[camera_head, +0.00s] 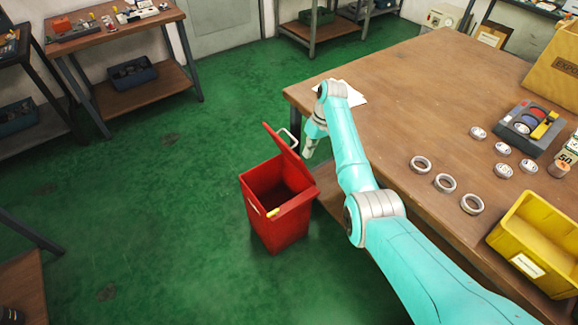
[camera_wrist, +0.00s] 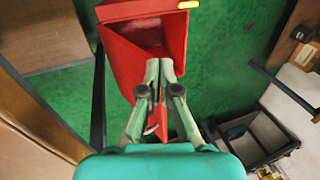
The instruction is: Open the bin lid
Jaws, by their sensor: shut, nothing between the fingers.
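The red bin (camera_head: 277,228) stands on the green floor left of the large table. Its red lid (camera_head: 288,153) is raised and tilted up along the bin's right side, so the dark inside shows. A pale handle (camera_head: 288,136) is on the lid. A small yellow tab (camera_head: 273,212) sits on the bin's front rim. My gripper (camera_head: 308,153) points down just right of the lid. In the wrist view, my gripper (camera_wrist: 160,64) is shut and empty, in front of the red bin (camera_wrist: 125,65). Whether the fingers touch the lid is unclear.
The wooden table (camera_head: 390,105) carries several metal rings (camera_head: 445,183), a yellow bin (camera_head: 545,235) and a grey tray (camera_head: 528,128). Its left edge is close to my gripper. A workbench (camera_head: 120,32) stands at the back left. The floor (camera_head: 160,215) left of the bin is clear.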

